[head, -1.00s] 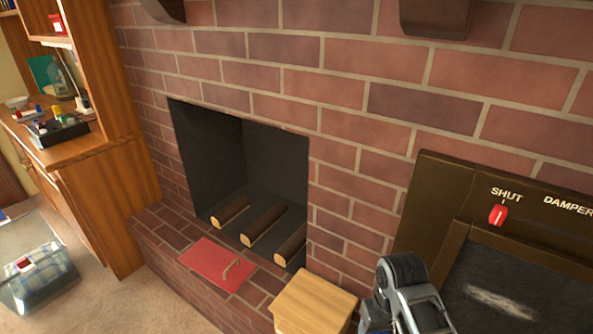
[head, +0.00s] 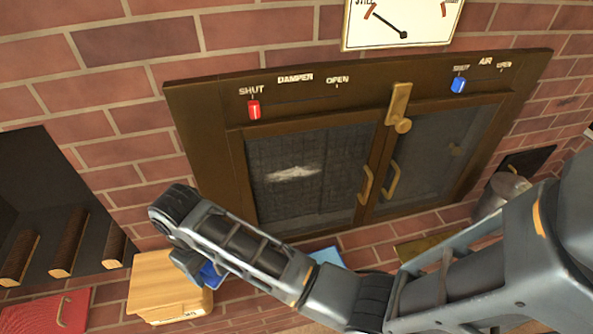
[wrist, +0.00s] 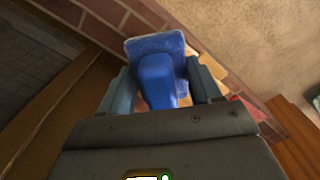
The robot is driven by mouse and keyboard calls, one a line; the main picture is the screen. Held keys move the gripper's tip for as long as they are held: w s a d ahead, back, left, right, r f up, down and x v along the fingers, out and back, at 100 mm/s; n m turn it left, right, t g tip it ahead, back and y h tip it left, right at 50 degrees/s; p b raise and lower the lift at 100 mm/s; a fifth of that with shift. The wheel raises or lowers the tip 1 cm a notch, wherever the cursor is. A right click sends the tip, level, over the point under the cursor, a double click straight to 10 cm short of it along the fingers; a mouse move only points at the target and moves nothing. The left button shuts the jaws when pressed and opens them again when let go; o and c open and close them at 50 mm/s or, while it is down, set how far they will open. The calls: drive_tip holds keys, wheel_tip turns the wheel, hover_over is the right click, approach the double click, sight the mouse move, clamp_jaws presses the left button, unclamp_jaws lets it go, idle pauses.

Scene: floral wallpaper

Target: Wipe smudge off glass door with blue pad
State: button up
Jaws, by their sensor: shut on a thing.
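The glass door (head: 330,203) is the left of two dark panes in a brown metal frame. A pale whitish smudge (head: 292,173) runs across it at mid height. My gripper (head: 200,270) is left of the door and lower than the smudge, above a wooden box. In the wrist view my gripper (wrist: 160,85) is shut on the blue handle of the blue pad (wrist: 155,45), one finger on each side. The pad's flat plate lies beyond the fingers, clear of the glass. In the head view only a bit of blue shows at the gripper.
The light wooden box (head: 160,285) stands on the brick hearth below my gripper. A light blue flat thing (head: 327,257) lies under the doors, partly behind my arm. A brass latch (head: 398,108) and door handles stick out. A metal bucket (head: 500,192) stands right.

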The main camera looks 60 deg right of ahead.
idle(0.5)
drive_tip(key=s+d+f+h+b, duration=0.1)
drive_tip(key=d+f+h+b, duration=0.15)
drive_tip(key=d, duration=0.35)
drive_tip(key=n+t+h+b, duration=0.6)
drive_tip(key=n+t+h, duration=0.3)
drive_tip(key=t+h, duration=0.25)
approach(268, 178)
drive_tip(key=shift+t+y, duration=0.25)
drive_tip(key=shift+y, duration=0.05)
drive_tip(key=shift+p+x, duration=0.8)
drive_tip(key=shift+x, duration=1.55)
drive_tip(key=shift+w+d+r, duration=0.1)
drive_tip(key=shift+w+d, duration=0.25)
drive_tip(key=shift+d, duration=0.25)
